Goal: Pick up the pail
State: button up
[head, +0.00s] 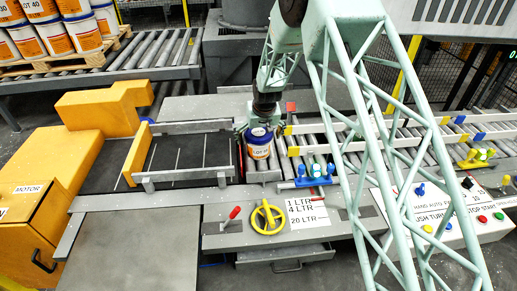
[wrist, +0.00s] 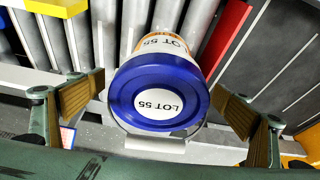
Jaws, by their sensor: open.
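The pail (head: 258,146) is white with an orange band and a blue lid, and stands upright at the junction between the dark belt and the rollers. In the wrist view its blue lid (wrist: 158,95) faces me, with a white label reading LOT 55. A wire handle hangs at the pail's near side. My gripper (wrist: 165,108) is open, with one ribbed brown pad to the left of the pail and one to the right. Gaps show between the pads and the pail. In the head view my gripper (head: 262,120) is right above the pail, its fingers partly hidden.
Yellow and blue guide blocks (head: 293,151) line the roller conveyor right of the pail. A red block (head: 291,107) stands behind it. A yellow pusher (head: 137,153) is left over the dark belt. A yellow handwheel (head: 266,217) is in front. Several pails stand on a pallet (head: 100,57) at back left.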

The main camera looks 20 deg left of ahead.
jog(key=shift+w+a+f, duration=0.1)
jog(key=shift+w+f, duration=0.05)
jog(key=shift+f, duration=0.1)
jog(key=shift+c, duration=0.3)
jog(key=c, duration=1.6)
jog(key=shift+o, duration=0.2)
jog(key=shift+r, duration=0.15)
jog(key=shift+r, duration=4.9)
